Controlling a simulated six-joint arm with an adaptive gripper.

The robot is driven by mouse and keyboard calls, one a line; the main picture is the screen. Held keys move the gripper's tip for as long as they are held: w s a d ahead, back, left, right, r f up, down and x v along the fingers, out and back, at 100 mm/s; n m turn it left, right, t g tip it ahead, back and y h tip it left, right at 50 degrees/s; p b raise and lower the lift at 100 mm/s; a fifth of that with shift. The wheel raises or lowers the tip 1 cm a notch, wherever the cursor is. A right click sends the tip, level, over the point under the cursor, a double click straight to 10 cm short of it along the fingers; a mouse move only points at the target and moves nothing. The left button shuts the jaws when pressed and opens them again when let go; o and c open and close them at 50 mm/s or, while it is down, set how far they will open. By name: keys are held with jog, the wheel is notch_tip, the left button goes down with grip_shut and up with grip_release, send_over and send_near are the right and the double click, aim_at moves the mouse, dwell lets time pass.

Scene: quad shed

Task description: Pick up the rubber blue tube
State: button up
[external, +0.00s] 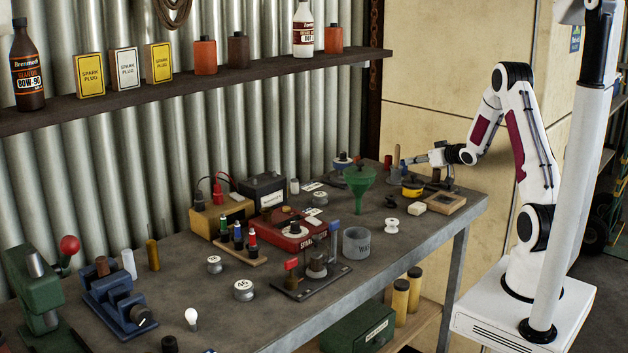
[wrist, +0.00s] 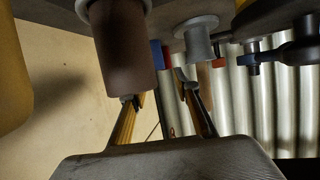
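My gripper (external: 424,160) is low over the far right end of the workbench (external: 440,215). In the wrist view its two fingers (wrist: 160,92) are apart with nothing clearly held between them. A small blue piece (wrist: 157,53) shows beyond the fingers, partly hidden by a brown cylinder (wrist: 125,50); I cannot tell if it is the rubber blue tube. In the external view a thin bluish upright piece (external: 396,158) stands just left of my gripper, beside a short reddish one (external: 388,163). Another blue upright (external: 333,238) stands mid-bench, away from my gripper.
A green funnel (external: 359,178), a yellow pot (external: 412,188) and a wooden tray (external: 446,202) stand near my gripper. A grey spool-like piece (wrist: 196,40) is close to the fingers. The corrugated wall (external: 230,140) is behind the bench. The front right edge is clearer.

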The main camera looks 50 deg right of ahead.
aim_at(401, 162)
jog(key=shift+x, duration=2.55)
jog(key=shift+a+r, duration=0.1)
jog(key=c, duration=0.7)
